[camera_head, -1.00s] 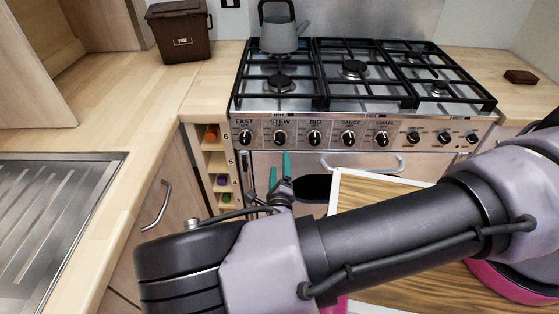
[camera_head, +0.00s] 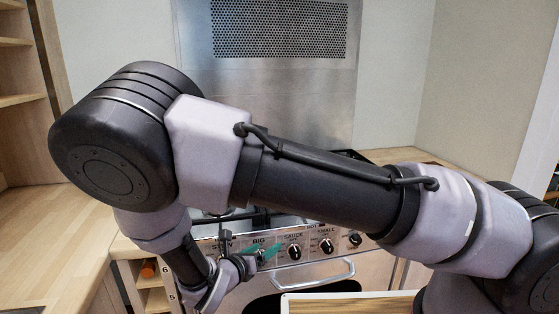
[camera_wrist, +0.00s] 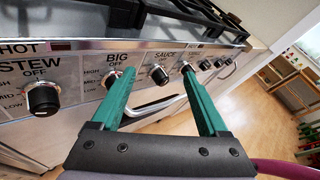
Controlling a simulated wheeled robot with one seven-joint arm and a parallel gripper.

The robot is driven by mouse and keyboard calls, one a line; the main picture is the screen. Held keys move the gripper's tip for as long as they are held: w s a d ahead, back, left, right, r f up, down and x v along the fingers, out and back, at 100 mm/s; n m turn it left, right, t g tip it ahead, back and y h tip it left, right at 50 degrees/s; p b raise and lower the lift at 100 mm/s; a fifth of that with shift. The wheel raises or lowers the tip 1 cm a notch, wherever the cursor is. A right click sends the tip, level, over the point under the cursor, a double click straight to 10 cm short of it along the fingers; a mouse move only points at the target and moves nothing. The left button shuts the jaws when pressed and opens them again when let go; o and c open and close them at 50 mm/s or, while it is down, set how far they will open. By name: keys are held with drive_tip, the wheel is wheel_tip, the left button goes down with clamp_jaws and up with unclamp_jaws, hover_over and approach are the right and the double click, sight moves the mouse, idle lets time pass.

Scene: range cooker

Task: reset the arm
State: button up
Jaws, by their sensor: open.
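My gripper (camera_head: 268,252) shows small in the head view, low in front of the cooker's control panel, below my raised, bent arm. In the wrist view my gripper (camera_wrist: 159,74) has two teal fingers spread apart with nothing between them. The fingers point at the knob row. The left finger lies close to the BIG knob (camera_wrist: 112,79) in the picture, and the SAUCE knob (camera_wrist: 159,75) shows between the tips. I cannot tell whether a finger touches the panel.
The range cooker (camera_head: 318,249) is partly hidden behind my arm. Its oven handle (camera_head: 310,284) runs below the knobs. A wooden counter (camera_head: 45,235) lies left. A framed wooden board (camera_head: 350,305) is at the bottom. Wooden floor (camera_wrist: 250,120) is open at the right in the wrist view.

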drive_tip(key=w+d+r+m+g+y, duration=0.25)
drive_tip(key=d+r+m+g, duration=0.95)
drive_tip(key=d+r+m, duration=0.9)
drive_tip(key=s+d+r+m+t+y, duration=0.2)
drive_tip(key=s+r+m, duration=0.1)
drive_tip(key=r+m, duration=0.3)
drive_tip(key=s+d+r+m+t+y, duration=0.2)
drive_tip(key=s+d+r+m, duration=0.1)
drive_tip(key=r, duration=0.4)
drive_tip(key=s+d+r+m+t+y, duration=0.2)
drive_tip(key=s+d+r+m, duration=0.1)
drive_tip(key=s+r+m, duration=0.2)
wheel_tip(320, 180, up, 3)
drive_tip(key=m, duration=0.3)
drive_tip(key=shift+d+f+m, duration=0.15)
drive_tip(key=shift+d+m, duration=0.1)
drive_tip(key=shift+m, duration=0.05)
